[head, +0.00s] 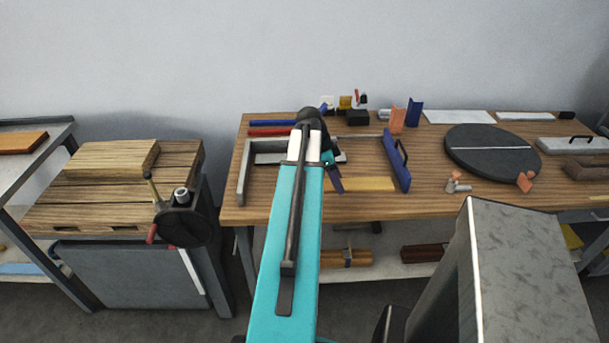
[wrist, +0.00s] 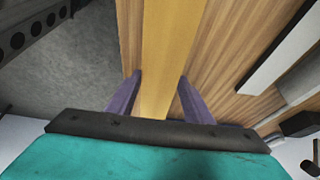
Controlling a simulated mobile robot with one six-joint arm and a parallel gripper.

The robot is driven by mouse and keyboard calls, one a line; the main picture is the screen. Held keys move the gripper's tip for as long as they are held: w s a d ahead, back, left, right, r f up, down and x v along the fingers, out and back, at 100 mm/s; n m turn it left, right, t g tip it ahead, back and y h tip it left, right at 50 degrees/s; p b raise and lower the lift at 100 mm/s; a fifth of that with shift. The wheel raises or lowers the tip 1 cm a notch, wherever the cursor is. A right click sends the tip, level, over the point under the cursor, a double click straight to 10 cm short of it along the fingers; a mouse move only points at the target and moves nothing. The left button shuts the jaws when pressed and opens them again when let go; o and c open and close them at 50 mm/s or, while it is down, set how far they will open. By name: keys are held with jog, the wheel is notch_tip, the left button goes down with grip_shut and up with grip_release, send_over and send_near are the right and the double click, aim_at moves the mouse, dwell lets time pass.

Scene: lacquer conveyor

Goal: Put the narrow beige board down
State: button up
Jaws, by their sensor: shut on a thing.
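The narrow beige board (head: 366,184) lies lengthwise near the front edge of the wooden workbench (head: 262,207) in the head view. It runs up the middle of the wrist view (wrist: 168,45). My gripper (wrist: 160,78), with purple fingers, is shut on the board, one finger along each long side. In the head view my gripper (head: 335,182) is at the board's left end, and my teal arm hides part of that area. The board is very close to the bench top; I cannot tell whether it touches.
A grey frame piece (head: 245,170) stands left of my arm. A blue piece with a black handle (head: 394,160) is just right of the board. A dark round turntable (head: 490,160) stands farther right. Bare bench top shows around the bench's front middle (head: 425,202).

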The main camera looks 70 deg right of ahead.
jog(key=w+p, duration=0.1)
jog(key=w, duration=0.3)
jog(key=w+d+p, duration=0.1)
jog(key=w, duration=0.4)
jog(key=w+d+f+p, duration=0.1)
jog(key=w+p, duration=0.1)
jog(key=w, duration=0.3)
jog(key=shift+d, duration=0.25)
jog(key=shift+w+f, duration=0.2)
jog(key=shift+w, duration=0.4)
jog(key=shift+f+p, duration=0.1)
jog(key=shift+p, duration=0.2)
jog(key=shift+f+p, duration=0.8)
jog(key=shift+f, duration=0.9)
jog(key=shift+f, duration=0.15)
jog(key=o, duration=1.2)
jog(key=shift+r, duration=0.2)
